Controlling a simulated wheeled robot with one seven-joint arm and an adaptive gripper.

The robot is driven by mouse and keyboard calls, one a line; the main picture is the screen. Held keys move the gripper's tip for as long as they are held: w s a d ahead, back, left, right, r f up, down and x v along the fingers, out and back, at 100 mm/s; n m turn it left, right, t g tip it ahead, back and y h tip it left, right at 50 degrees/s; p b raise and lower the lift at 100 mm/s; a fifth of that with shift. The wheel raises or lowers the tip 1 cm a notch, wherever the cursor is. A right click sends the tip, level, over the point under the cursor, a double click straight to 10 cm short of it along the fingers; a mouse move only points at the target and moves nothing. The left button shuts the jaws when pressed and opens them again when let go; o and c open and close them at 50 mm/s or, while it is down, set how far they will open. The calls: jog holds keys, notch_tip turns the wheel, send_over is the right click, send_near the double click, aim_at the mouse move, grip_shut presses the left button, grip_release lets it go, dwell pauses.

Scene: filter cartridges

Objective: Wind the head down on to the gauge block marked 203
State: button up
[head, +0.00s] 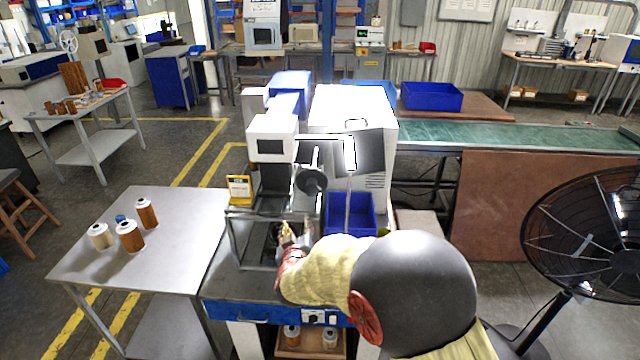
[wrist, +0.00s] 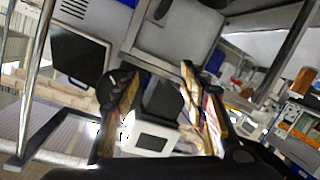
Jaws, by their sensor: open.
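The press-like machine (head: 272,137) stands on the blue-edged workbench, with a white boxed unit on top and a black round handwheel (head: 311,180) at its front right. The machine's head over the bench is partly hidden by its frame and my arm. My gripper (head: 287,232) is inside or just at the front of the machine's metal frame, below and left of the handwheel. In the wrist view my gripper (wrist: 158,95) has its two fingers apart, with nothing held between them. A white box with a dark screen (wrist: 152,140) shows beyond them. I cannot make out any gauge block or the number 203.
A yellow-framed sign (head: 239,188) stands left of the frame. A blue bin (head: 350,214) sits right of it. Several filter cartridges (head: 130,236) stand on the left metal table (head: 180,255). A black fan (head: 590,235) stands at the right.

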aim_at(311, 188)
jog(key=w+d+r+t+h, duration=0.1)
jog(key=d+r+t+h, duration=0.15)
jog(key=r, duration=0.45)
jog(key=shift+n, duration=0.4)
jog(key=shift+w+d+b, duration=0.15)
jog(key=shift+w+d, duration=0.05)
jog(key=shift+w, duration=1.15)
jog(key=shift+w+d+b, duration=0.15)
jog(key=shift+w+d, duration=0.05)
jog(key=shift+w, duration=1.1)
jog(key=shift+w+d+b, duration=0.15)
jog(key=shift+w+d, duration=0.05)
jog(key=shift+w, duration=1.15)
jog(key=shift+c, duration=1.2)
grip_shut()
